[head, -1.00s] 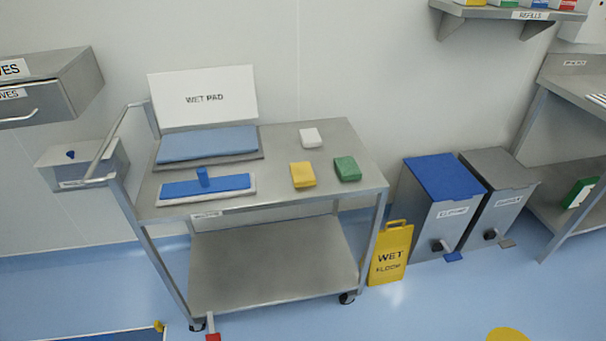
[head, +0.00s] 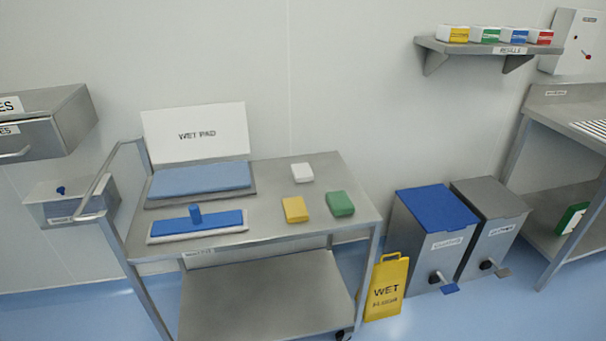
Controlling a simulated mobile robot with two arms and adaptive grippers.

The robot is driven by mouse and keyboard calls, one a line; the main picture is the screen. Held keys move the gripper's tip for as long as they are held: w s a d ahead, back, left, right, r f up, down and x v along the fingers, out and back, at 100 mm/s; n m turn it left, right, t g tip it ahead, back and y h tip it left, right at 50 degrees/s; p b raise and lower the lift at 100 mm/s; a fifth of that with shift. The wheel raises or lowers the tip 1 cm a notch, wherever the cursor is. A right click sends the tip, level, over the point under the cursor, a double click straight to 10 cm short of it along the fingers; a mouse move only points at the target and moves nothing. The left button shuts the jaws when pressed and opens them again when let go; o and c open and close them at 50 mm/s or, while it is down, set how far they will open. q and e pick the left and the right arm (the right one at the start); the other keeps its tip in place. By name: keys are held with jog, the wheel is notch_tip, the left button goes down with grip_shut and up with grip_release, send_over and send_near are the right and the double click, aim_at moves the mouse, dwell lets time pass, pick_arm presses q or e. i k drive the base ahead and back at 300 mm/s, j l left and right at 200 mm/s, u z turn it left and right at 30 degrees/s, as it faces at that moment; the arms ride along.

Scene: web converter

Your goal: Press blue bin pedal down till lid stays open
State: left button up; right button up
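The blue-lidded bin (head: 433,237) stands on the floor against the wall, right of the steel cart. Its blue lid (head: 437,206) is closed. Its blue pedal (head: 451,289) sticks out at the bottom front, near the floor, with a dark round part just above it. A label is on its front face. Neither of my grippers shows in the head view.
A grey-lidded bin (head: 493,229) stands close on the right. A yellow wet-floor sign (head: 386,288) stands left of the blue bin. The steel cart (head: 262,242) holds pads and cloths. A steel bench (head: 550,190) is at right. Blue floor is free before the bins.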

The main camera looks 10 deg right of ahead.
aim_at(448, 289)
jog(key=z, duration=1.45)
jog(key=i+l, duration=0.25)
jog(key=i, duration=0.3)
jog(key=i+l+u, duration=0.15)
jog(key=i, duration=0.4)
jog(key=i+l, duration=0.4)
jog(key=i+l+u, duration=0.1)
jog(key=i+l, duration=0.25)
jog(key=i, duration=0.3)
